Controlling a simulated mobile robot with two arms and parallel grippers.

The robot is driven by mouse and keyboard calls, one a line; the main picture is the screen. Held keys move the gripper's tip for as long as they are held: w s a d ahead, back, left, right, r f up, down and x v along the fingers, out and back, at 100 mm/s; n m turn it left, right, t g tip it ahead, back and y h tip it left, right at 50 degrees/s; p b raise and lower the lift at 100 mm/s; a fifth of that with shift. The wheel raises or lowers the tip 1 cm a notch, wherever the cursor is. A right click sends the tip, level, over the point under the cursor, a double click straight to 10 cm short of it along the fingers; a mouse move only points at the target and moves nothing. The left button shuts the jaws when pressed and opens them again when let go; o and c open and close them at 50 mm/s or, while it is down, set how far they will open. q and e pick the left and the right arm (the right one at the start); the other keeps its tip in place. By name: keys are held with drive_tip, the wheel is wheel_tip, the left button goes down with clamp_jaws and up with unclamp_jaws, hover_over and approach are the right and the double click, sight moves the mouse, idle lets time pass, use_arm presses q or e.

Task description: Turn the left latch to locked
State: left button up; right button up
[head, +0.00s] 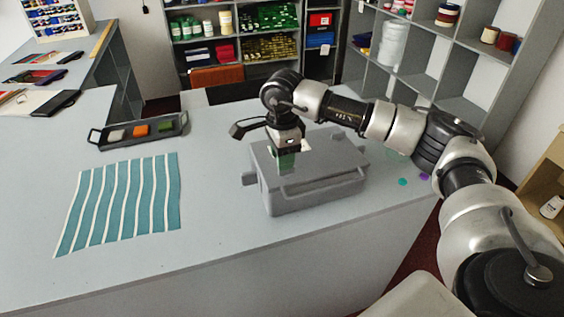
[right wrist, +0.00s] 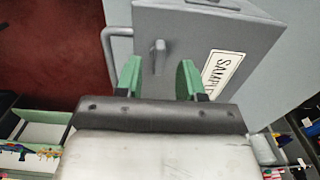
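A grey case (head: 315,192) stands on the counter, with a bar handle along its front. In the right wrist view the case (right wrist: 205,35) shows a small upright grey latch (right wrist: 159,57) on its face. I cannot tell from that view alone whether this is the left latch. My right gripper (head: 281,154) is over the left part of the case, with its green fingers pointing down. In the right wrist view the right gripper (right wrist: 159,80) is open, with the latch seen between its fingers; contact cannot be made out. My left gripper is not in view.
A tray (head: 140,142) with coloured blocks and a teal striped cloth (head: 122,205) lie left of the case. A label (right wrist: 224,75) is on the case beside the latch. The counter's front left is clear. Shelves (head: 245,45) stand behind.

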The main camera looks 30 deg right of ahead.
drive_tip(key=shift+f+p, duration=0.35)
drive_tip(key=shift+f, duration=1.55)
clamp_jaws()
